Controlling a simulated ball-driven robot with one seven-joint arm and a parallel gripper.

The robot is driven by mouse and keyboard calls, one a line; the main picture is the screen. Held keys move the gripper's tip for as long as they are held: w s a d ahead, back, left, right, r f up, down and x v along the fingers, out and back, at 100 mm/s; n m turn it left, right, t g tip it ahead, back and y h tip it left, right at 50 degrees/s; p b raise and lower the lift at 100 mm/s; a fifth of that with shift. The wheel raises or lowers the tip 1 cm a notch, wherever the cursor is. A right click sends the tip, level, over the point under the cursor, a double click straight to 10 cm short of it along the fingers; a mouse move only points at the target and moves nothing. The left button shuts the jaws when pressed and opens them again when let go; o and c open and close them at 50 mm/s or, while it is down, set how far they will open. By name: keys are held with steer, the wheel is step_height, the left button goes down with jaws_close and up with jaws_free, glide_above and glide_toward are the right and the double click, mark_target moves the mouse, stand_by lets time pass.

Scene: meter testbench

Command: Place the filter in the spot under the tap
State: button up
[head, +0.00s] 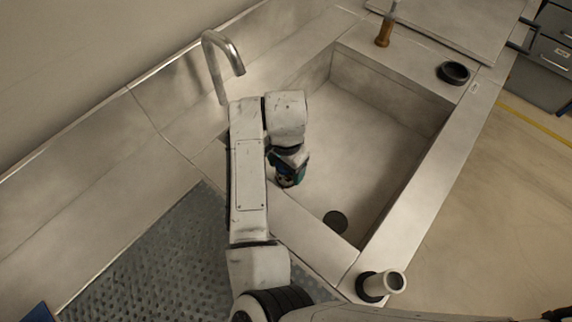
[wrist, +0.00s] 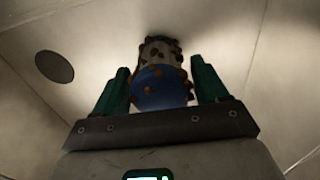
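The filter (wrist: 160,88) is a short cylinder with a blue band and a pale end dotted with brown lumps. In the wrist view it sits between the two green fingers of my gripper (wrist: 160,85), which appear closed on its sides. In the head view my gripper (head: 287,176) points down over the left side of the sink basin (head: 385,150), and the filter is mostly hidden there. The curved metal tap (head: 222,52) rises at the back left of the sink, behind my arm. My arm hides part of the area under the tap.
A round dark drain (head: 335,221) lies in the basin floor; it also shows in the wrist view (wrist: 55,66). A black ring (head: 453,73) and a brown-handled item (head: 385,30) stand on the far counter. A pale cylinder with a black collar (head: 383,285) is at the near corner.

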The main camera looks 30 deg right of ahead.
steer(key=shift+o, duration=0.6)
steer(key=shift+r, duration=0.1)
step_height(320, 180, up, 12)
